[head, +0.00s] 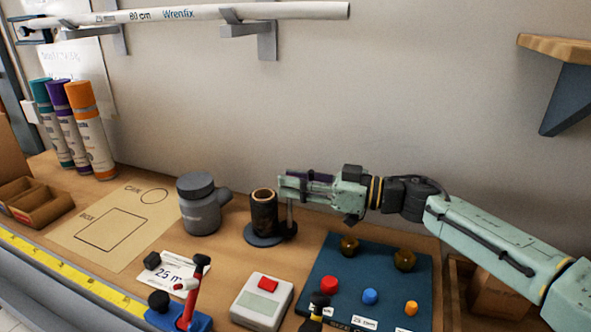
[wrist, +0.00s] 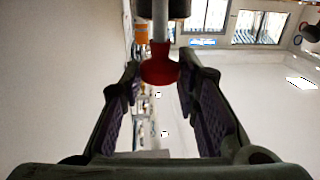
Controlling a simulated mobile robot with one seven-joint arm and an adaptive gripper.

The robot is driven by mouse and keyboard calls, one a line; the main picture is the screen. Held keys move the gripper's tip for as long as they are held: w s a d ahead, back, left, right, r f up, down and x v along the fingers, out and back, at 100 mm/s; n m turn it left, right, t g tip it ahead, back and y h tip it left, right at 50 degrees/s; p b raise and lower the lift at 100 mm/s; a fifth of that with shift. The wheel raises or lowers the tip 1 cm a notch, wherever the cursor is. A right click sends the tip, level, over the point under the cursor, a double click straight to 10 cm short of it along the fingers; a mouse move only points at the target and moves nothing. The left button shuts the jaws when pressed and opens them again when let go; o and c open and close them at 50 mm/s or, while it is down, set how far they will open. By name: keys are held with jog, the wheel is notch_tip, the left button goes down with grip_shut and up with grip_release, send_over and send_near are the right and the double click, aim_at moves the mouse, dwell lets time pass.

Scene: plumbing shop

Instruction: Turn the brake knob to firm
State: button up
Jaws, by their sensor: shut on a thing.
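My gripper (head: 284,186) reaches in level from the right at the top of the post. In the wrist view a red flared knob (wrist: 159,67) sits at the end of a grey rod (wrist: 160,22), between the tips of my two fingers. My gripper is shut on this knob. The head view hides the knob behind my fingers. No firm mark or pointer is readable.
A grey jar (head: 203,207) stands close left of the stand. In front are a blue board (head: 325,262) with coloured knobs, a pale box (head: 262,302) with a red top, and a red-handled tool (head: 190,300). A white pipe (head: 190,14) hangs on the wall above.

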jog(key=shift+w+n+g+y+p, duration=0.15)
jog(key=shift+n+g+y+p, duration=0.2)
jog(key=shift+n+g, duration=0.9)
jog(key=shift+g, duration=0.45)
jog(key=shift+m, duration=0.25)
jog(key=o, duration=1.1)
jog(key=shift+r, duration=0.15)
notch_tip(320, 180, up, 10)
jog(key=shift+f, duration=0.1)
jog(key=shift+o, duration=0.3)
